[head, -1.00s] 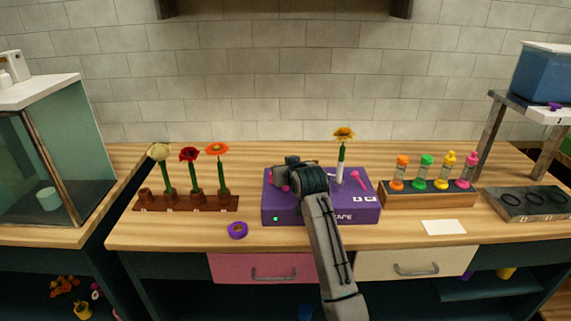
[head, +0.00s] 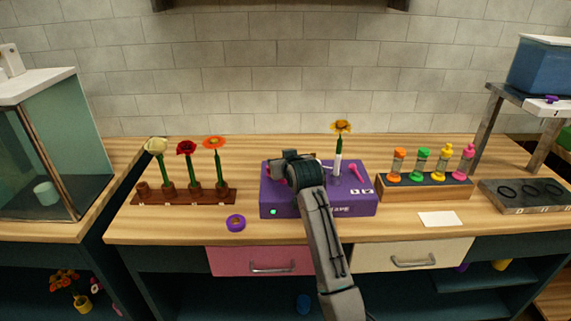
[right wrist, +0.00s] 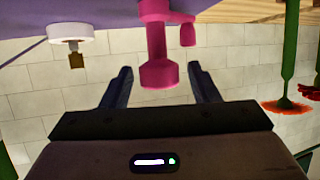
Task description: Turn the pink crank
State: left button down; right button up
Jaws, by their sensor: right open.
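The purple box labelled TAPE (head: 345,208) stands in the middle of the bench. The pink crank shows in the right wrist view (right wrist: 157,62) as a thick upright handle with a wide round end, beside a smaller pink piece. My right gripper (right wrist: 161,85) is open, with one finger on each side of the crank handle; gaps show between fingers and handle. In the head view my right wrist covers most of the crank and the box's left part. A pink lever-like piece (head: 356,172) sits on the box's right part. My left gripper is out of view.
A flower in a white tube (head: 338,164) rises from the box. A brown rack (head: 210,197) with several flower holders is left, a purple ring (head: 236,223) in front. A rack of colored bottles (head: 425,190) and white card (head: 440,219) are right.

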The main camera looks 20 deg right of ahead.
jog(key=b+v, duration=0.2)
jog(key=v, duration=0.8)
jog(key=shift+s, duration=0.3)
jog(key=shift+r, duration=0.15)
